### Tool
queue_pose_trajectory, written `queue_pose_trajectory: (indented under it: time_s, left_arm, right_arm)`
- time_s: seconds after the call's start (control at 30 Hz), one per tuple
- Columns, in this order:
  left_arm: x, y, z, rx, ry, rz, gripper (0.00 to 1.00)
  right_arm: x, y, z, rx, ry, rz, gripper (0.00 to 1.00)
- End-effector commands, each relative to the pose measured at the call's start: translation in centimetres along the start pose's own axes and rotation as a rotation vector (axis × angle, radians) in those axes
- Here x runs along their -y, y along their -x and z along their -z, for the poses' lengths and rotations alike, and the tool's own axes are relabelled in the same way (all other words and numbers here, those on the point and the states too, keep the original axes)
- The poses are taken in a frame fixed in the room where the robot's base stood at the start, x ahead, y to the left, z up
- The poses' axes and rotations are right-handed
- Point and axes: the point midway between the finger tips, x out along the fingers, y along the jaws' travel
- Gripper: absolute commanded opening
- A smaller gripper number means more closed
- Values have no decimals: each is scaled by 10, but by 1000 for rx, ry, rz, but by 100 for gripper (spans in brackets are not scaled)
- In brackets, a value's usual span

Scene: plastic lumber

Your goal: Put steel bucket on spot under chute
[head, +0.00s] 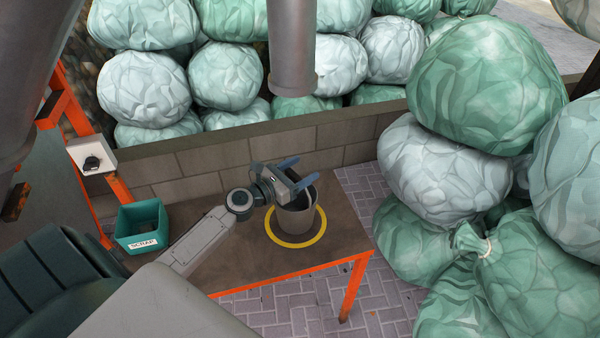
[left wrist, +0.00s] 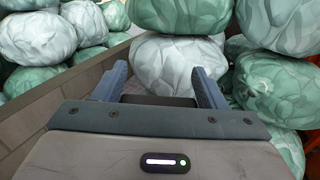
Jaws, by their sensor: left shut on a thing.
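The steel bucket (head: 297,220) is a grey, open-topped pail, upright inside a yellow ring (head: 273,238) painted on the brown table. I cannot tell whether its base touches the table. The ring marks the spot, and the grey cylindrical chute (head: 292,50) hangs above and behind it. My left gripper (head: 298,173), with blue-grey fingers, is shut on the bucket at its rim. In the left wrist view its fingers (left wrist: 160,88) stand apart with a dark edge between them. My right gripper is not in view.
A green scrap bin (head: 142,226) stands on the left of the table (head: 235,262), which has an orange frame. A low block wall (head: 215,165) runs behind. Green and white sacks (head: 440,170) pile up at right and behind the wall. A control box (head: 91,156) is at left.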

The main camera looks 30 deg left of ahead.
Motion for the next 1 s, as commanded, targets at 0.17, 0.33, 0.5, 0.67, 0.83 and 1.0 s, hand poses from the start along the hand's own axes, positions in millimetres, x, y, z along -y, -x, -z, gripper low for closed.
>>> queue_pose_trajectory:
  time_s: [0.17,0.33,0.5,0.67,0.83,1.0]
  left_arm:
    - [0,0,-1,1,0,0,7]
    - [0,0,2,0,0,0,79]
    - [0,0,2,0,0,0,87]
    - [0,0,1,0,0,0,87]
    - [-1,10,2,-3,-3,0,87]
    - [0,37,6,-4,-5,2,87]
  right_arm:
    - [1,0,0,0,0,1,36]
    - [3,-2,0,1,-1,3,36]
    - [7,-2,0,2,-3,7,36]
    - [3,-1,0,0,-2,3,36]
    - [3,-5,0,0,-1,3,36]
    - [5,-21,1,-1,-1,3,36]
